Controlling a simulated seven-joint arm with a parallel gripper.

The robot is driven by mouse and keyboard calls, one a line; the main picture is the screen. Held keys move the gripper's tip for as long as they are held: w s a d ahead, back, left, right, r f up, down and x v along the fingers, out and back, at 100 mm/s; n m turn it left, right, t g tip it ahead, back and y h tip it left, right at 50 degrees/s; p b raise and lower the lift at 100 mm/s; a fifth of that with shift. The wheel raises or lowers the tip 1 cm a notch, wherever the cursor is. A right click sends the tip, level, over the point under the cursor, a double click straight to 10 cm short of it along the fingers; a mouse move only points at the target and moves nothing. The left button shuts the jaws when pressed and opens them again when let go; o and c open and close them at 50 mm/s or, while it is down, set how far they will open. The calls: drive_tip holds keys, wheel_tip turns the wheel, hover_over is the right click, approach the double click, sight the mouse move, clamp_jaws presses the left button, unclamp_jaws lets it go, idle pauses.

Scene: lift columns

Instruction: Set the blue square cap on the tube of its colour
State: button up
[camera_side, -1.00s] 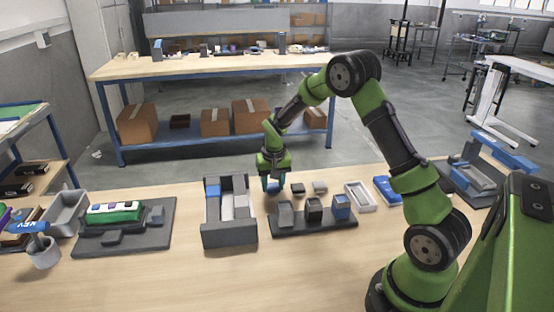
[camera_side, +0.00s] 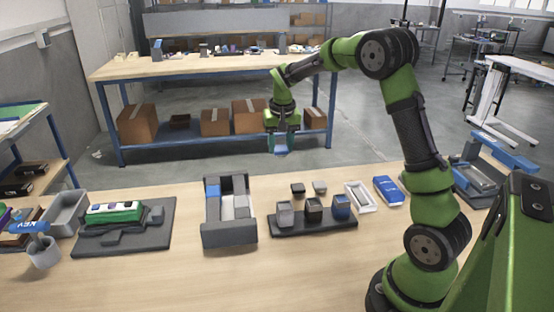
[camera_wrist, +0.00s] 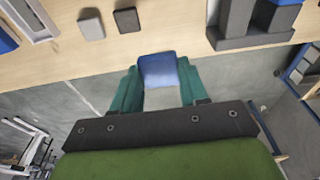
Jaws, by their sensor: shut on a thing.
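My gripper (camera_side: 281,143) is shut on the blue square cap (camera_side: 281,152) and holds it high above the far edge of the table. In the wrist view the blue cap (camera_wrist: 158,70) sits between the teal fingers.
A dark cap (camera_side: 298,189) and a grey cap (camera_side: 320,187) lie behind the tubes. A dark grey box with blocks (camera_side: 229,233) stands left. A white tray (camera_side: 361,197) and a blue box (camera_side: 388,190) lie right. The air around my gripper is free.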

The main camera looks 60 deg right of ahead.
drive_tip(key=s+d+r, duration=0.2)
drive_tip(key=s+r, duration=0.2)
drive_tip(key=s, duration=0.7)
drive_tip(key=s+a+f, duration=0.3)
drive_tip(key=s, duration=0.7)
drive_tip(key=shift+w+d+f, duration=0.1)
drive_tip(key=shift+w+f, duration=0.05)
drive_tip(key=shift+f, duration=1.35)
drive_tip(key=shift+w+f, duration=0.15)
drive_tip(key=shift+f, duration=1.3)
drive_tip(key=shift+f, duration=0.6)
drive_tip(key=o, duration=1.6)
drive_tip(key=shift+r, duration=3.8)
